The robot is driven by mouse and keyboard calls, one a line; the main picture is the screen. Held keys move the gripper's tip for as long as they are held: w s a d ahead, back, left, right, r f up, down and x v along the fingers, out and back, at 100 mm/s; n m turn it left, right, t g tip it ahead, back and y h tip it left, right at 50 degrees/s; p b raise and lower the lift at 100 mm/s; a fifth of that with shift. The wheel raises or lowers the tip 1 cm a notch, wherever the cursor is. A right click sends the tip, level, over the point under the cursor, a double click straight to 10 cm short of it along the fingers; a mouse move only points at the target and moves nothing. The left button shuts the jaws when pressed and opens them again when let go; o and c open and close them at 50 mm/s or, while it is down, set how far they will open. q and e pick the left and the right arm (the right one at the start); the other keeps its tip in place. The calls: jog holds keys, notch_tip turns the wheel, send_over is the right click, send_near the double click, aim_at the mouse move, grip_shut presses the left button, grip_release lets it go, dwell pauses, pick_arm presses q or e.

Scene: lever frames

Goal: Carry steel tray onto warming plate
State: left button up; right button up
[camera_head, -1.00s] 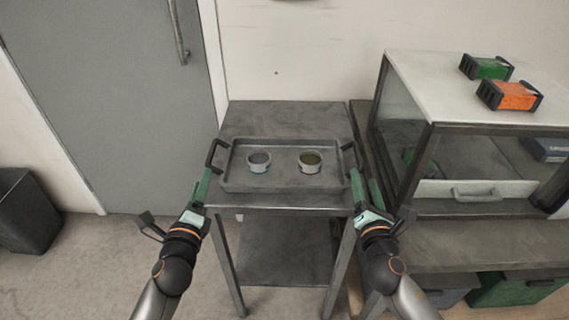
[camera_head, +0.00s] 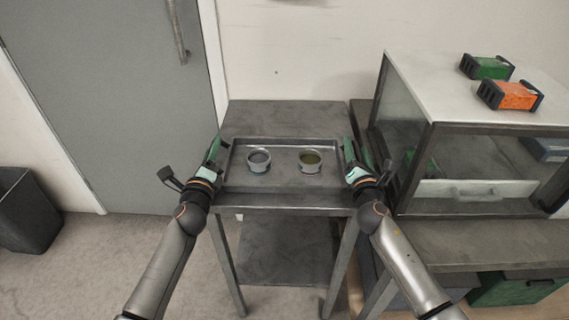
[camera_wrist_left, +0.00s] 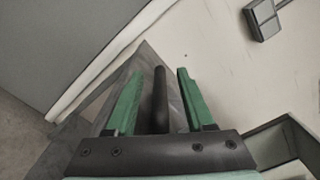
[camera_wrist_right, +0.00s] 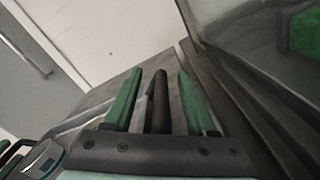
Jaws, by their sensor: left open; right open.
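The grey steel tray (camera_head: 285,183) lies level on a metal stand, with two small cups on it, the left cup (camera_head: 258,160) and the right cup (camera_head: 310,161). My left gripper (camera_head: 217,150) is at the tray's left handle. In the left wrist view the dark handle bar (camera_wrist_left: 160,105) lies between the open green fingers. My right gripper (camera_head: 348,150) is at the right handle, whose bar (camera_wrist_right: 159,105) lies between its open fingers in the right wrist view. Gaps show beside both bars. I cannot tell which surface is the warming plate.
The stand top (camera_head: 285,118) is bare behind the tray. A glass-sided cabinet (camera_head: 480,150) stands close on the right, with a green box (camera_head: 488,67) and an orange box (camera_head: 510,95) on top. A grey door (camera_head: 110,100) and a dark bin (camera_head: 27,210) are at left.

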pick_arm(q)
grip_shut()
pick_arm(e)
grip_shut()
dwell(1.1)
pick_arm(q)
jog(key=shift+r, duration=0.15)
pick_arm(e)
jog(key=shift+r, duration=0.1)
